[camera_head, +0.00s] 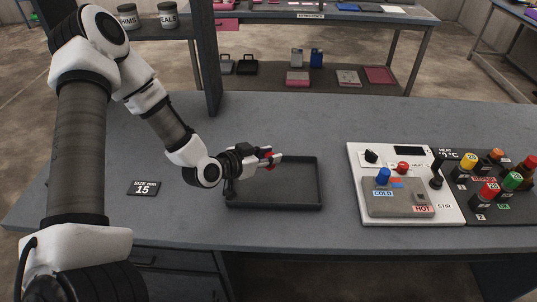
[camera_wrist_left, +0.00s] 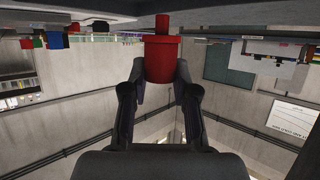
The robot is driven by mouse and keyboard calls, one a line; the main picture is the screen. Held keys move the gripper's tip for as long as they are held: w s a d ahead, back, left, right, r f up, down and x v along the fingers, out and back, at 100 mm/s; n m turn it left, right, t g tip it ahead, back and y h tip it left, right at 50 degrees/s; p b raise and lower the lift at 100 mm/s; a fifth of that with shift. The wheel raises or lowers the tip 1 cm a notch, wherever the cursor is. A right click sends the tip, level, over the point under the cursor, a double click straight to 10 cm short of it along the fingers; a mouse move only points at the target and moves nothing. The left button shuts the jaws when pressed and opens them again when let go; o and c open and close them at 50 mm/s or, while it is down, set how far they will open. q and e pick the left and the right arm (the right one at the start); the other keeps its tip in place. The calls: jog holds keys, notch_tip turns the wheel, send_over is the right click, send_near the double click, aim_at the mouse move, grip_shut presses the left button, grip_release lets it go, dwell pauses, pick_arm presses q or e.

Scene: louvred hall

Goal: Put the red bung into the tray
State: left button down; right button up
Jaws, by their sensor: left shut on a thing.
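My left gripper (camera_head: 268,159) is over the dark tray (camera_head: 318,185), near the tray's left and back part. The gripper is shut on the red bung, of which only a little red shows between the fingers in the head view. In the left wrist view the red bung (camera_wrist_left: 162,60), a wide cylinder with a narrower end, sits between the two fingers (camera_wrist_left: 161,78). The tray is shallow, with a low rim, and looks empty where I see it. How high the bung is above the tray floor I cannot tell. My right gripper is not in view.
A white hotplate panel (camera_head: 355,195) with knobs stands right of the tray, beside a dark rack (camera_head: 500,205) of several coloured-capped bottles. A "SIZE 15" plate (camera_head: 144,188) lies to the left. A shelf post (camera_head: 208,70) rises behind. The bench (camera_head: 290,125) behind the tray is clear.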

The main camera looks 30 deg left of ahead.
pick_arm(q)
jog(key=shift+s+r, duration=0.25)
jog(key=c, duration=0.8)
grip_release()
jog(key=shift+s+a, duration=0.1)
jog(key=shift+s, duration=0.05)
jog(key=shift+w+f, duration=0.1)
jog(key=shift+w, duration=0.2)
notch_tip(320, 180, up, 10)
